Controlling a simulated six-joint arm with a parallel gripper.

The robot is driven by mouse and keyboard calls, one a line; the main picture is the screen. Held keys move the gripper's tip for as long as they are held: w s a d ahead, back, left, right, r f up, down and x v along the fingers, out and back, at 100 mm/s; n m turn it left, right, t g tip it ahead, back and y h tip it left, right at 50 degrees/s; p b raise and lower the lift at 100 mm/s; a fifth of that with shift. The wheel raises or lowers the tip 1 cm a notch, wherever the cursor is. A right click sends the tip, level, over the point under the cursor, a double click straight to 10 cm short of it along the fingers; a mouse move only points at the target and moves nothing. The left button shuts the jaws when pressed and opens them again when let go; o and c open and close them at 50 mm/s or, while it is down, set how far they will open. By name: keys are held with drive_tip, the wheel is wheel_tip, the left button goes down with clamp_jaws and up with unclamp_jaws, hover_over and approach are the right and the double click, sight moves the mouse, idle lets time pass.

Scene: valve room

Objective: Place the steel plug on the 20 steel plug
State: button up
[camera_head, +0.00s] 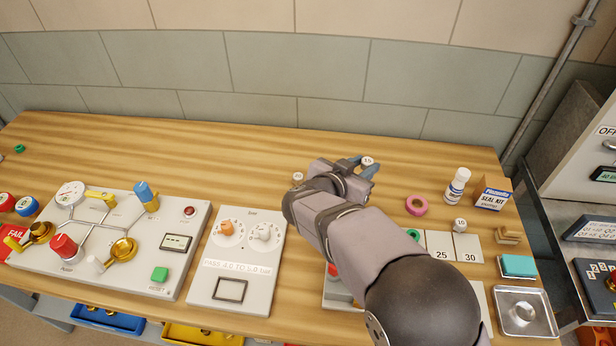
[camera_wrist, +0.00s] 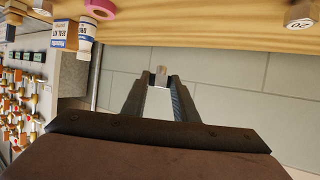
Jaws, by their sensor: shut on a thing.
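My gripper (camera_head: 365,172) is shut on a small steel plug (camera_head: 367,161) whose white top seems to read 15. In the wrist view the plug (camera_wrist: 161,76) sits between the fingertips of my gripper (camera_wrist: 160,82), seen against the wall. Another plug (camera_head: 297,177), marked 20 in the wrist view (camera_wrist: 299,15), stands on the bench left of my gripper, apart from it. A third plug (camera_head: 460,225), with a top that seems to read 10, stands at the right by the number cards. My arm hides part of the bench.
A pink tape roll (camera_head: 416,205), a white bottle (camera_head: 457,186) and a seal kit box (camera_head: 493,193) stand at the right. Number cards (camera_head: 467,247) and a metal tray (camera_head: 527,312) lie nearer. Valve panel (camera_head: 110,240) and dial panel (camera_head: 236,262) fill the left front. The back strip is mostly clear.

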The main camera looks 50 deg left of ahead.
drive_tip(key=shift+n+y, duration=0.3)
drive_tip(key=shift+y, duration=0.2)
drive_tip(key=w+r, duration=0.1)
drive_tip(key=r, duration=0.1)
drive_tip(key=w+a+r, duration=0.1)
drive_tip(key=shift+w+r, duration=0.1)
drive_tip(key=shift+r, duration=0.25)
drive_tip(key=a+r+n+g+y, duration=0.1)
drive_tip(key=a+r+n+y, duration=0.1)
drive_tip(key=a+r, duration=0.15)
drive_tip(key=n+g+y, duration=0.6)
drive_tip(key=n, duration=0.1)
hover_over(299, 173)
drive_tip(key=s+d, duration=0.2)
drive_tip(key=d, duration=0.1)
wheel_tip(299, 173, down, 5)
drive_tip(key=shift+w+a+r+b, duration=0.1)
drive_tip(key=shift+a+r+b, duration=0.15)
drive_tip(key=shift+b, duration=0.1)
drive_tip(key=shift+f, duration=0.15)
drive_tip(key=shift+f, duration=4.9)
